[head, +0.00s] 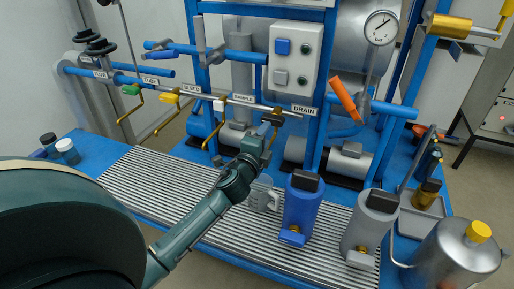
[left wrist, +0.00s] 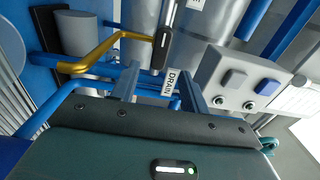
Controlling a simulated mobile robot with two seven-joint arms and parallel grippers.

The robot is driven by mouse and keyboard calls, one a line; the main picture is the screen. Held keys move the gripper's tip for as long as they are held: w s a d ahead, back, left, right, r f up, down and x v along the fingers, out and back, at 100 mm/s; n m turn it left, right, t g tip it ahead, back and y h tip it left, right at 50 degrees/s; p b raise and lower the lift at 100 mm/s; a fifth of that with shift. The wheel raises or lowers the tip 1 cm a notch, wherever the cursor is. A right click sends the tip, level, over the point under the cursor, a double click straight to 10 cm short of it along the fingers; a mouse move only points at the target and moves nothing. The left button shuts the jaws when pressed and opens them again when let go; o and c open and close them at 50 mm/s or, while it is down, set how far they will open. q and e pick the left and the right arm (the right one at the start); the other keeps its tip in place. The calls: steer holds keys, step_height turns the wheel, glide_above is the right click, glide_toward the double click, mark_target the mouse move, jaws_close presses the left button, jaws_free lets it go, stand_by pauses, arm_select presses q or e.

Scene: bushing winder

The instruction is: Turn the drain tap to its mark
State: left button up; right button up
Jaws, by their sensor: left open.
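The white DRAIN label (head: 304,109) sits on the steel pipe, at the right end of a row of labelled taps. The drain tap (head: 278,118) shows as a small dark brassy body just left of that label. My left gripper (head: 267,130) is open, right at the tap and partly in front of it. I cannot tell whether its fingers touch the tap. My right gripper is not in view.
A bent brass spout (left wrist: 100,50) passes close by the fingers. A grey jug (head: 262,195), a blue canister (head: 302,205) and a grey canister (head: 369,225) stand on the ribbed grating (head: 165,180) below.

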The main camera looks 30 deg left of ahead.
arm_select(q)
steer(key=v, duration=0.5)
steer(key=shift+s, duration=0.4)
